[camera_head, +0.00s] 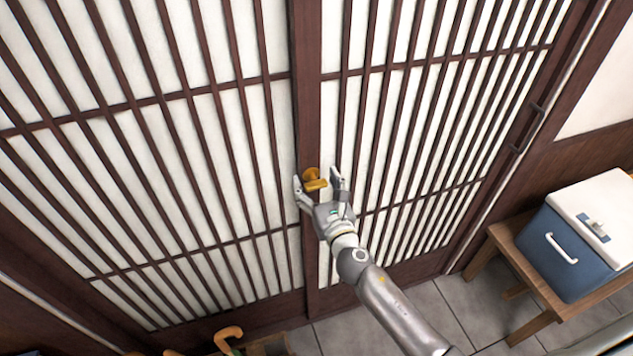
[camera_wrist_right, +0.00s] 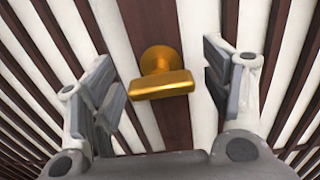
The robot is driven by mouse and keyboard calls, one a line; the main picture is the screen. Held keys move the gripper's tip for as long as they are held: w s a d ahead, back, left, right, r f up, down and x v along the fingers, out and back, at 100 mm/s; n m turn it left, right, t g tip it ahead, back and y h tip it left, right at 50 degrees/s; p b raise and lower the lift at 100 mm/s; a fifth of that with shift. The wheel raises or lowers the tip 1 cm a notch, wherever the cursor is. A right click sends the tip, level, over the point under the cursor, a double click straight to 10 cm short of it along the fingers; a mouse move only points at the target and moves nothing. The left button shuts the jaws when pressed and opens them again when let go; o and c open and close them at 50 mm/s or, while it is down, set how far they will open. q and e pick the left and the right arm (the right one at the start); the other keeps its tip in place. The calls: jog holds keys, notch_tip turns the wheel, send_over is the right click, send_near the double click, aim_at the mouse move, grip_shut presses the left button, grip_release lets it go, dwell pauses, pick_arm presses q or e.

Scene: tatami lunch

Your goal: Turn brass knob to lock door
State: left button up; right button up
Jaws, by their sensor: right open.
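The brass knob (camera_head: 313,180) sits on the dark middle stile of the lattice sliding door (camera_head: 308,90). It has a round base and a flat bar-shaped handle, which lies nearly level in the right wrist view (camera_wrist_right: 162,84). My right gripper (camera_head: 320,182) is open, with one finger on each side of the knob. In the right wrist view its fingers (camera_wrist_right: 160,88) stand apart from the knob, with a gap on both sides. My left gripper is not in view.
A blue cooler box with a white lid (camera_head: 590,222) stands on a wooden bench (camera_head: 507,238) at the right. Curved cane handles (camera_head: 228,335) stick up at the bottom left. Grey floor tiles (camera_head: 440,305) show bare in front of the door.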

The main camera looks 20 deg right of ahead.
jog(key=shift+w, duration=0.1)
jog(key=c, duration=1)
jog(key=shift+c, duration=0.2)
jog(key=shift+m, duration=0.4)
jog(key=m+b, duration=0.1)
jog(key=m, duration=0.2)
jog(key=shift+d+m, duration=0.1)
jog(key=shift+m, duration=0.2)
jog(key=m+b, duration=0.1)
jog(key=m, duration=0.3)
jog(key=shift+d+f+m, duration=0.1)
jog(key=shift+m, duration=0.2)
jog(key=m, duration=0.4)
jog(key=shift+f+m+b, duration=0.1)
jog(key=shift+m+b, duration=0.2)
jog(key=shift+b, duration=0.05)
jog(key=shift+d+f+m, duration=0.1)
jog(key=shift+m, duration=2.1)
